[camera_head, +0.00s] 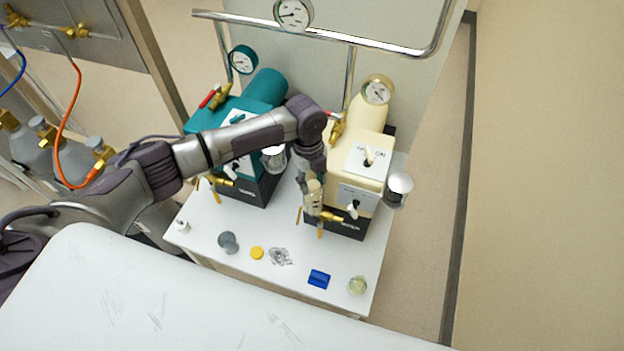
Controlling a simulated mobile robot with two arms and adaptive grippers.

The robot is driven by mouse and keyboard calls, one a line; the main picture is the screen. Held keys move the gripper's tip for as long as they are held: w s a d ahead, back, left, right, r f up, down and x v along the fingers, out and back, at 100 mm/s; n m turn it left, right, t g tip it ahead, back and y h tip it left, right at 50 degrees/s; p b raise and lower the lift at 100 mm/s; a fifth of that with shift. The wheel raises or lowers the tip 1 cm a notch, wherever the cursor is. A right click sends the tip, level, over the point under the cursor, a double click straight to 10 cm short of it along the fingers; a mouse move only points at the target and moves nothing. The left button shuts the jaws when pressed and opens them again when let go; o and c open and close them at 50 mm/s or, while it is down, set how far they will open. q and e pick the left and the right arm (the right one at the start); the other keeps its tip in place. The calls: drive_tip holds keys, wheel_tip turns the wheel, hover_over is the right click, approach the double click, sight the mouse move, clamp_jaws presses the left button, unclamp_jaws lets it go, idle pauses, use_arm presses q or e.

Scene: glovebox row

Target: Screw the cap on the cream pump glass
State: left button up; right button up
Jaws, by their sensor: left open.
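The cream pump (357,165) stands at the right on a white cart, its gauge at the top and its switch panel facing front. No cap is clear on the glass; a small yellow disc (257,253) lies on the cart. My right gripper is out of view.
A teal pump (249,119) stands left of the cream one, under my left arm. Grey (228,242), clear (280,256), blue (319,279) and pale green (357,286) small items lie along the cart's front (215,262). Floor is free at the right.

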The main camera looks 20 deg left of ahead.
use_arm(q)
drive_tip(key=n+p, duration=0.4)
drive_tip(key=n, duration=0.1)
drive_tip(key=n+p, duration=0.2)
drive_tip(key=shift+r+t, duration=0.3)
drive_tip(key=shift+t, duration=0.1)
drive_tip(key=n+p, duration=0.2)
drive_tip(key=shift+s+n, duration=0.1)
drive_tip(key=shift+n, duration=0.2)
drive_tip(key=shift+n+p, duration=0.35)
drive_tip(key=shift+n, duration=0.35)
drive_tip(key=shift+f+n+t+b, duration=0.3)
drive_tip(key=shift+f+n, duration=0.05)
drive_tip(key=shift+n, duration=0.45)
drive_tip(key=n, duration=0.4)
drive_tip(key=shift+d+n, duration=0.1)
drive_tip(key=shift+n, duration=0.2)
